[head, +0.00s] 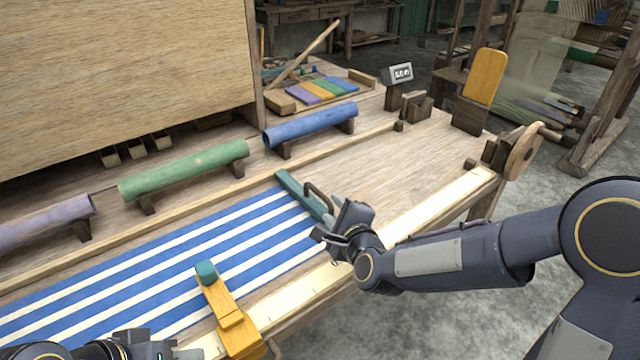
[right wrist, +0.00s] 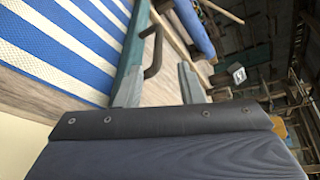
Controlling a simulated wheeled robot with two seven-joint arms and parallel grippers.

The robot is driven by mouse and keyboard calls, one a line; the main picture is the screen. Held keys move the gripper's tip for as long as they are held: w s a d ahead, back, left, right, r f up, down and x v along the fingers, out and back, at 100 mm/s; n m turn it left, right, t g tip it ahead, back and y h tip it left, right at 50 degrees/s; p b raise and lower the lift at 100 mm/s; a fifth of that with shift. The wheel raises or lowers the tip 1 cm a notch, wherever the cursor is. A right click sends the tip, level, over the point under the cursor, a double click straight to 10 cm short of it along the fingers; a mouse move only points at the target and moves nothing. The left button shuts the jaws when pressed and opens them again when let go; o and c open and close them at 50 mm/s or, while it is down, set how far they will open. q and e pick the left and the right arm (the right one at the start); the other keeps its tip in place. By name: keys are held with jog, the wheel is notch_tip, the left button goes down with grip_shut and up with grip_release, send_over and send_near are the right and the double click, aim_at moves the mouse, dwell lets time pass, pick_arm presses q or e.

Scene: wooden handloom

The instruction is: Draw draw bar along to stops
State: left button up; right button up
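The teal draw bar (head: 300,195) lies across the right end of the blue-and-white striped cloth (head: 190,255), with a dark bent handle (head: 318,197) on its right side. My right gripper (head: 338,222) is at the bar's near end, beside the handle. In the right wrist view its two fingers (right wrist: 160,90) stand apart, with the handle (right wrist: 153,55) beyond and between their tips; I cannot tell whether they touch it. Small wooden blocks, which look like the stops, sit at the far rail's end (head: 399,126) and near the front right (head: 470,163). My left gripper (head: 160,348) is partly in view at bottom left.
A yellow wooden lever with a teal tip (head: 222,305) stands on the front edge. Purple (head: 40,224), green (head: 185,170) and blue (head: 310,125) rollers line the back. Bare board (head: 400,165) lies right of the bar. A wooden wheel (head: 522,152) is at the right end.

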aim_at(321, 197)
jog(key=shift+m+t, duration=0.4)
jog(key=shift+m, duration=0.2)
jog(key=x, duration=0.9)
jog(key=shift+w+a+f+p, duration=0.25)
jog(key=shift+a+f+p, duration=0.05)
jog(key=shift+f+p, duration=0.1)
grip_shut()
